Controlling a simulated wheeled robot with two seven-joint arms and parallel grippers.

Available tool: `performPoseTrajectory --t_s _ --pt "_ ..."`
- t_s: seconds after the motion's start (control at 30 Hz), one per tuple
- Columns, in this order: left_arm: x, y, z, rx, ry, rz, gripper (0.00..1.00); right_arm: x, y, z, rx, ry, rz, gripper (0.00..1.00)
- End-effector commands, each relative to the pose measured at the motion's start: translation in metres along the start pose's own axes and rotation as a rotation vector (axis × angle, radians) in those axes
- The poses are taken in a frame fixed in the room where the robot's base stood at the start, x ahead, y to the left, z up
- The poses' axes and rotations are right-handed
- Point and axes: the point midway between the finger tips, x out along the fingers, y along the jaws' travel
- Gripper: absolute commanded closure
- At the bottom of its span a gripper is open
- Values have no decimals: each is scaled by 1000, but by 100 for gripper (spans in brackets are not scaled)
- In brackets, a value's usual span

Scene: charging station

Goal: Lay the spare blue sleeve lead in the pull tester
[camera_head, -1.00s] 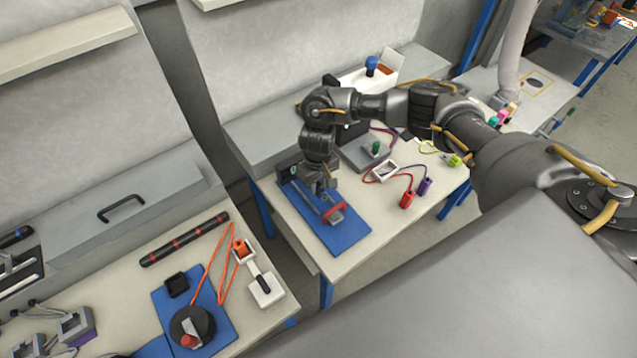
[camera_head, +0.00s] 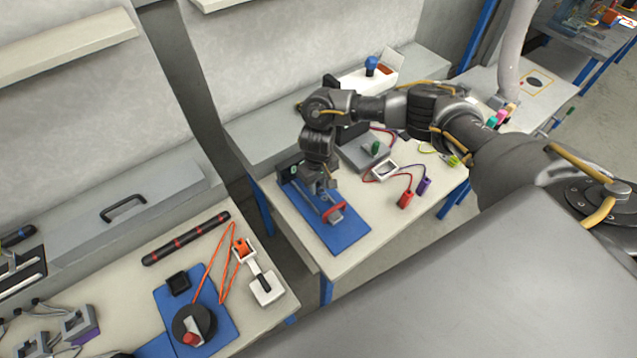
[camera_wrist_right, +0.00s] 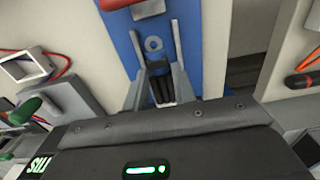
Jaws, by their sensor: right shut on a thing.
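The pull tester appears to be the device on a blue base (camera_head: 343,236), with grey rails and a red clamp part (camera_head: 333,210) at its near end. It also shows in the right wrist view (camera_wrist_right: 127,48). My right gripper (camera_head: 322,190) points down over the far half of this base. In the wrist view its fingers (camera_wrist_right: 161,92) are shut on a small dark thing, mostly hidden between them. I cannot make out a blue sleeve on what I hold. My left gripper is not in view.
Red and purple leads (camera_head: 405,199) lie right of the base, near a white frame (camera_head: 384,172) and a grey block with a green knob (camera_head: 366,152). A white box (camera_head: 355,82) stands behind. A gap separates this table from the left one, which holds an orange cord (camera_head: 208,275).

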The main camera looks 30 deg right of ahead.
Motion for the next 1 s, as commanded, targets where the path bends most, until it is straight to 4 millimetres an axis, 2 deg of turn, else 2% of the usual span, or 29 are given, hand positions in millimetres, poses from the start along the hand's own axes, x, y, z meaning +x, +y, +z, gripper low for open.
performPoseTrajectory --t_s 1.0 --pt "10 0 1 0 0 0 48 26 0 0 1 1 0 96"
